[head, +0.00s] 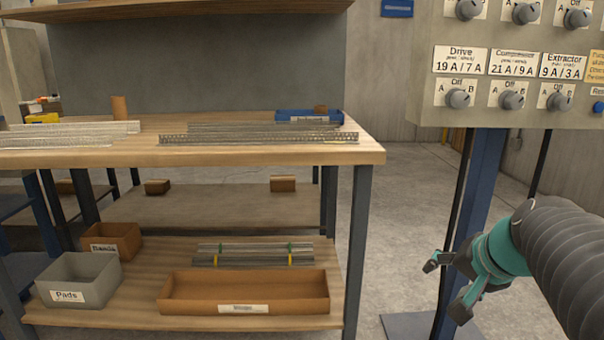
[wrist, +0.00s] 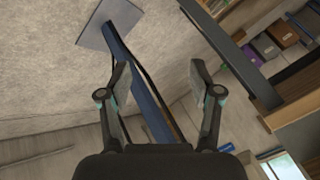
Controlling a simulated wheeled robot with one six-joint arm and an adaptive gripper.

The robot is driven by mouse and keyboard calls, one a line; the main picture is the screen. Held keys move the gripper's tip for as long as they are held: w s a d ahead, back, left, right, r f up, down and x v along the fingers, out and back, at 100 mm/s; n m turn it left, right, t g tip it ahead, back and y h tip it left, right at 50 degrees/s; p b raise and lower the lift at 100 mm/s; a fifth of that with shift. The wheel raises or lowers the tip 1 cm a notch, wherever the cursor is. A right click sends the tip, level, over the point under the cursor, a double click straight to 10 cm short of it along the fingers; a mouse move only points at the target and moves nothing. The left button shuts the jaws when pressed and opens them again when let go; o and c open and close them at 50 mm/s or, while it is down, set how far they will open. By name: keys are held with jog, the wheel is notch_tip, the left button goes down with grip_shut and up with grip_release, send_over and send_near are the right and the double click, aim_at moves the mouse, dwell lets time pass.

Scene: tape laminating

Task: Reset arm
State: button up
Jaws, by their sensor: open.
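My gripper (head: 446,284) is at the lower right of the head view, on the end of my grey, ribbed arm with teal parts. It is in front of the blue post of the control panel. In the wrist view my gripper (wrist: 161,85) shows two fingers spread wide with nothing between them. The blue post (wrist: 140,75) and its flat grey base plate (wrist: 108,22) lie beyond the fingers there. The view from the wrist is strongly tilted.
A control panel (head: 512,125) with several knobs hangs above my gripper. A wooden workbench (head: 270,155) with metal strips (head: 258,138) stands at left. Its lower shelf (head: 180,322) holds a grey Pads box (head: 78,278) and a long brown tray (head: 245,308). Floor between bench and post is clear.

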jog(key=s+a+f+n+g+h+p, duration=0.1)
jog(key=s+a+n+p, duration=0.4)
jog(key=s, duration=0.8)
jog(key=a+f+n+g, duration=0.1)
jog(key=a+n, duration=0.2)
jog(key=a, duration=0.1)
jog(key=shift+a, duration=0.35)
jog(key=shift+s, duration=0.1)
dwell(0.6)
